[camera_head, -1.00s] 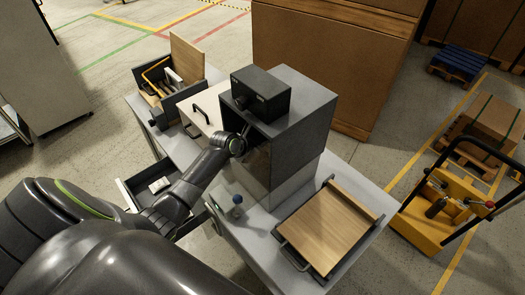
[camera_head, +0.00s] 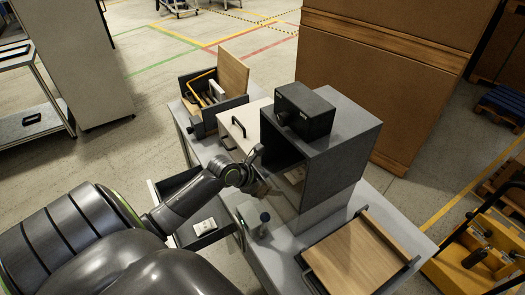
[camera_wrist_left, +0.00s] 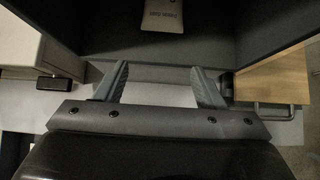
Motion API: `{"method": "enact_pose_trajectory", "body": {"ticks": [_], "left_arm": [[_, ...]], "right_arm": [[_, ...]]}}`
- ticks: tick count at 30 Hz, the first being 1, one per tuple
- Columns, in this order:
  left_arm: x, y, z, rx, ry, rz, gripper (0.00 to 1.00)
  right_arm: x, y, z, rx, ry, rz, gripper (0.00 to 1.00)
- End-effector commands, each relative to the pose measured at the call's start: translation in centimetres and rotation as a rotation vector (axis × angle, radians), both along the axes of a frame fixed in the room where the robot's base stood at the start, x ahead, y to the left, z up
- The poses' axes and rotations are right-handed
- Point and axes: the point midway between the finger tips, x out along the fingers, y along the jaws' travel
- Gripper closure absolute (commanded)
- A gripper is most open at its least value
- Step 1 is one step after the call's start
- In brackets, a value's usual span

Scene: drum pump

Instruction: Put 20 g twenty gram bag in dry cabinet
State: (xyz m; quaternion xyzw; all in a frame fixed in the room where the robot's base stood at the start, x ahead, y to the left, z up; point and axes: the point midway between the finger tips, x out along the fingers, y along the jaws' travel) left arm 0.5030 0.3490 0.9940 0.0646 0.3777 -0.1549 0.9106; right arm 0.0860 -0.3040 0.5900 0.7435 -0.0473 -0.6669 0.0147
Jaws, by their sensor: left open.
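The dry cabinet (camera_head: 340,150) is a dark grey box on the grey bench, its front opening facing my left arm. My left gripper (camera_head: 262,174) is at this opening in the head view, its fingers partly hidden by the wrist. In the left wrist view its two fingers (camera_wrist_left: 160,70) are apart with nothing between them. A white bag with small print (camera_wrist_left: 158,14) lies on the dark surface ahead of the fingers, apart from them and cut by the top edge. I cannot read its weight. My right gripper is not in view.
An open drawer (camera_head: 178,181) below the bench holds a white packet (camera_head: 204,226). A black box (camera_head: 304,110) sits on the cabinet. A wood-topped tray (camera_head: 358,256) lies to its right, and an open tool box (camera_head: 207,105) stands behind left.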

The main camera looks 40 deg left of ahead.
Motion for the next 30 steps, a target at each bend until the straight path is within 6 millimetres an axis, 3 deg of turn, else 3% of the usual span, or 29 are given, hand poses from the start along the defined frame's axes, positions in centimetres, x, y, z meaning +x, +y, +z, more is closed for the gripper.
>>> {"method": "enact_pose_trajectory", "body": {"ticks": [8,30], "left_arm": [[-2.2,0.8,0.0,0.0,-0.001,0.0,0.37],[-2.3,0.8,0.0,0.0,-0.001,0.0,0.37]], "right_arm": [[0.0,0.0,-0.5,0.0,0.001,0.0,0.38],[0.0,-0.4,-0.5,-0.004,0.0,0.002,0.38]]}}
